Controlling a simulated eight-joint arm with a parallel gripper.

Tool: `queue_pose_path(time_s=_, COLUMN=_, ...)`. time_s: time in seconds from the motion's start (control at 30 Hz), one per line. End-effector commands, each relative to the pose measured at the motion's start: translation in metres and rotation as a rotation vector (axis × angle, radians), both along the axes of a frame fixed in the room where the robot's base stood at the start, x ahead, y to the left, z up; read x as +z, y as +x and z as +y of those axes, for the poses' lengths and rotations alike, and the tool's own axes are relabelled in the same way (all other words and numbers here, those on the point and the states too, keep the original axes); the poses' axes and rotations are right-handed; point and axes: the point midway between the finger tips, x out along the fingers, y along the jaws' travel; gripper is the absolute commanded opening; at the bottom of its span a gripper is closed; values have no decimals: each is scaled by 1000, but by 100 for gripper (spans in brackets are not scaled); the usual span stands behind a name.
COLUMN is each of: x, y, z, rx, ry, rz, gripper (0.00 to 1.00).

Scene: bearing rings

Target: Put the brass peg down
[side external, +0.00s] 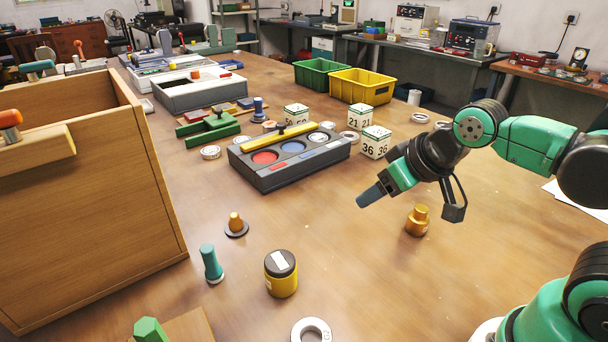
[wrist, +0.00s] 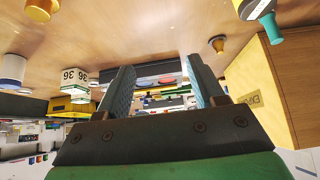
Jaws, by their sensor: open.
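A stepped brass peg (side external: 417,220) stands upright on the bare table below and to the right of my gripper's fingers in the side view. It also shows at the upper left edge of the wrist view (wrist: 40,9), partly cut off. A smaller brass-coloured piece (side external: 236,222) sits on a dark round base further left; it also shows in the wrist view (wrist: 217,43). My gripper (side external: 370,195) is above the table, tilted down to the left. Its two fingers are apart in the wrist view (wrist: 158,72), with nothing between them.
A dark tray (side external: 290,176) with coloured round recesses and a yellow bar lies behind. White number blocks (side external: 375,142) stand beside it. A teal peg (side external: 211,264), a yellow jar (side external: 281,278) and a white ring (side external: 311,330) are in front. A wooden box (side external: 95,220) blocks the left.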

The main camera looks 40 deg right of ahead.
Motion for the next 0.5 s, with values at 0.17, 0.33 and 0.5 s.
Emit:
queue_pose_path(time_s=0.17, x=3, y=10, z=6, rx=-63, ry=88, rz=-3, gripper=62)
queue_pose_path(time_s=0.33, x=6, y=48, z=26, rx=-285, ry=399, rz=10, gripper=62)
queue_pose_path(time_s=0.5, x=-1, y=94, z=51, rx=-567, ry=789, rz=78, gripper=62)
